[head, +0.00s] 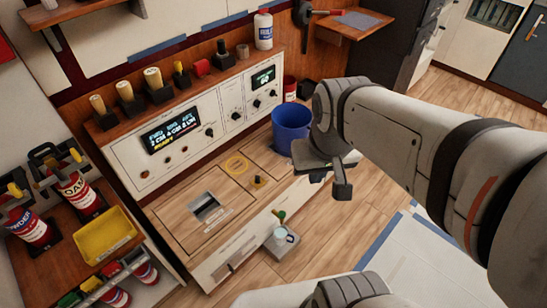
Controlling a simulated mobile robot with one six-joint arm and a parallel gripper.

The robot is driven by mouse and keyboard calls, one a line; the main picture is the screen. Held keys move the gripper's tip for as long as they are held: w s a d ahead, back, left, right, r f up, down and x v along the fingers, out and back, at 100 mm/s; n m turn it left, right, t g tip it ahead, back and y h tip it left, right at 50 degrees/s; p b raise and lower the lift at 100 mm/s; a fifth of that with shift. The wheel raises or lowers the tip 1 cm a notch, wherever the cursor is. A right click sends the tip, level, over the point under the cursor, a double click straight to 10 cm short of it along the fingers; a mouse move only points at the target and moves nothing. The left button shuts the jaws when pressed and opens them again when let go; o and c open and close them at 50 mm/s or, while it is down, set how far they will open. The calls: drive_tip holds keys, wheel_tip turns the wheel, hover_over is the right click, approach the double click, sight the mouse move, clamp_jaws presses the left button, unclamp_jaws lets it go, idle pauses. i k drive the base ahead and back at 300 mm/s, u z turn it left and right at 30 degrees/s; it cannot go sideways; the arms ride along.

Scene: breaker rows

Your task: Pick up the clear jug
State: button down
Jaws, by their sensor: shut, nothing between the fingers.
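What looks like the clear jug (282,235) is small and pale. It sits on a small grey tray (277,250) low at the front of the counter. A green-tipped knob or handle shows just above it, and the jug's fine shape is too small to make out. My gripper (334,184) is above and to the right of the jug, well apart from it, in front of the blue bucket. The gripper is shut and empty. Nothing hides the jug.
A wooden-topped counter (225,232) with a white control panel stands behind the tray. A yellow tray (104,236) and several labelled containers are at left. Wooden floor (345,235) is clear right of the jug.

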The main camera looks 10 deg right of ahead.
sight(280, 231)
drive_tip(key=z, duration=0.05)
drive_tip(key=k, duration=1.75)
drive_tip(key=u, duration=0.15)
drive_tip(key=i, duration=0.4)
drive_tip(key=z, duration=0.1)
